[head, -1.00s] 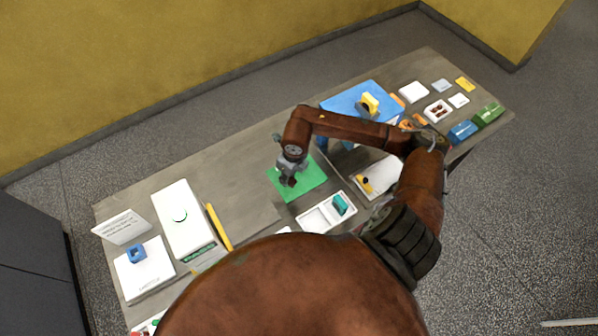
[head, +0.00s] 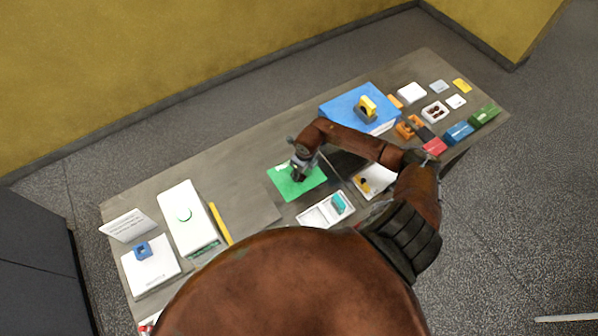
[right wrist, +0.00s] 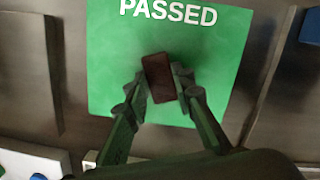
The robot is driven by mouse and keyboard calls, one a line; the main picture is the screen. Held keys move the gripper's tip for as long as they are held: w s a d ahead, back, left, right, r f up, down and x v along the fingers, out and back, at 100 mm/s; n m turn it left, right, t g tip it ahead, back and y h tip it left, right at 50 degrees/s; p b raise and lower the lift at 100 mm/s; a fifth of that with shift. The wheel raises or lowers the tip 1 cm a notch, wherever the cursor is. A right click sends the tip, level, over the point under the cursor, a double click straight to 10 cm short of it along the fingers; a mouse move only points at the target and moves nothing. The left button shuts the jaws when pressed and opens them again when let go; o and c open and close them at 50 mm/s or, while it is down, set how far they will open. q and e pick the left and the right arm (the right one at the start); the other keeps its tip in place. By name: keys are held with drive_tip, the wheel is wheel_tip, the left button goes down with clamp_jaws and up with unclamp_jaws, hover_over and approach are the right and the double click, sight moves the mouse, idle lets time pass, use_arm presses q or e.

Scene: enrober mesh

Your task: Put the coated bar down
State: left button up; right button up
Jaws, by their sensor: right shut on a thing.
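In the right wrist view a dark brown coated bar (right wrist: 159,78) sits between the two fingers of my right gripper (right wrist: 158,84), which is shut on it. Behind the bar is a green mat (right wrist: 215,50) marked "PASSED". The bar is over the lower middle part of the mat; I cannot tell whether it touches it. In the head view my right gripper (head: 298,174) is over the green mat (head: 285,184), and the bar is hidden there. My left gripper does not show.
A white tray (head: 315,219) with a teal item lies in front of the mat. A blue box (head: 345,105) with a yellow-and-dark object stands behind my right arm. A white slab (head: 180,205) and a yellow bar (head: 221,224) lie to the left. Bare table lies left of the mat.

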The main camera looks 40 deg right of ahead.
sight(302, 177)
drive_tip(key=shift+f, duration=0.2)
drive_tip(key=o, duration=0.9)
drive_tip(key=shift+r, duration=0.1)
drive_tip(key=shift+c, duration=0.2)
drive_tip(key=shift+r, duration=0.1)
drive_tip(key=shift+r, duration=0.25)
wheel_tip(302, 177, up, 12)
drive_tip(key=s+b, duration=0.1)
drive_tip(key=b, duration=0.2)
drive_tip(key=shift+s+d+f, duration=0.25)
drive_tip(key=shift+s, duration=0.1)
